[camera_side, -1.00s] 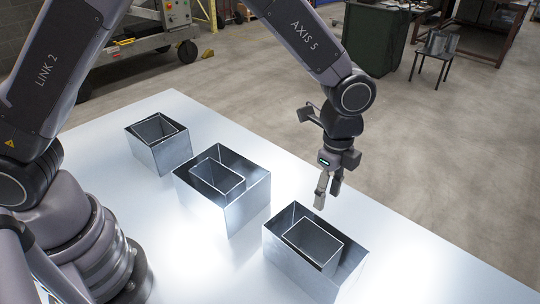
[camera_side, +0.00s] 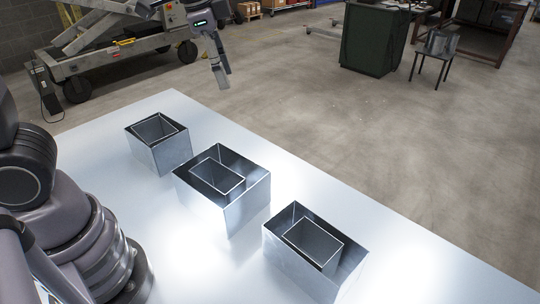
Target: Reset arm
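My gripper (camera_side: 222,72) hangs at the top of the view, high above and beyond the table's far edge. Its fingers point down with nothing seen between them; they overlap in this view, so their gap is unclear. Most of my arm is out of frame. Three metal ducts stand in a diagonal row on the table: the far left duct (camera_side: 170,154), the middle duct (camera_side: 246,206) and the near right duct (camera_side: 288,269). Each is a larger open box with a smaller open box inside it. My gripper is apart from all of them.
The white table (camera_side: 390,235) is bare around the ducts, with free room at right.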

